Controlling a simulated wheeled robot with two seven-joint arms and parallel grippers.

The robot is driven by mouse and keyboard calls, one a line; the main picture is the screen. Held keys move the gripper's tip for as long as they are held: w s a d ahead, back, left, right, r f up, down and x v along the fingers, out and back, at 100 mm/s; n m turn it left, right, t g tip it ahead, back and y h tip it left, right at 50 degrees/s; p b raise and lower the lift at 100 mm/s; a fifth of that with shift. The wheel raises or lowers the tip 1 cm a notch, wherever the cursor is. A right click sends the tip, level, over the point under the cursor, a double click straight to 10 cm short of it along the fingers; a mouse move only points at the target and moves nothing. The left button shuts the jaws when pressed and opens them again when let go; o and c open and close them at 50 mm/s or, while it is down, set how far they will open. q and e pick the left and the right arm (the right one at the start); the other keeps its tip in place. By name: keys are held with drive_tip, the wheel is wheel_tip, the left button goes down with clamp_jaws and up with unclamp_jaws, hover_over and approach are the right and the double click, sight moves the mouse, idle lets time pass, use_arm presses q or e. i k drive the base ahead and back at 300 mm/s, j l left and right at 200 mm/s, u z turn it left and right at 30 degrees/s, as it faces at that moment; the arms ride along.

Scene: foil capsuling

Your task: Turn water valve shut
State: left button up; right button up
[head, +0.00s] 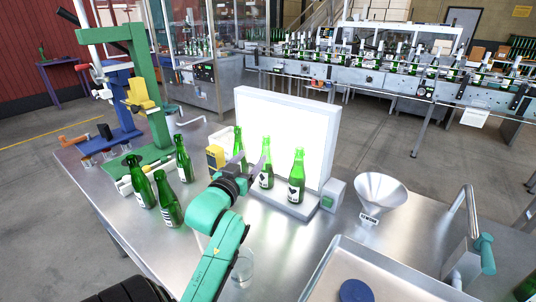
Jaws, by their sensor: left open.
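The water valve appears to be the teal handle (486,254) on the side of the steel tap (467,210) at the right end of the metal table; whether it is open or shut I cannot tell. My left gripper (247,163) is open, with its dark fingers among the green bottles in front of the white light panel, far left of the tap. A green bottle (266,163) stands close by the fingers; I see no firm grip on it. My right gripper is not in view.
A steel basin (322,283) with a blue disc (355,291) lies at the front right. A funnel (381,192) stands between the light panel (286,125) and the tap. Another bottle (296,176) stands on the panel's base. Several bottles and a green press (150,95) are at left.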

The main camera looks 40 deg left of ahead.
sight(482, 243)
drive_tip(key=k+l, duration=0.3)
drive_tip(key=k, duration=0.15)
drive_tip(key=k+l, duration=0.25)
drive_tip(key=k, duration=0.25)
drive_tip(key=k+l, duration=0.25)
drive_tip(key=k, duration=0.2)
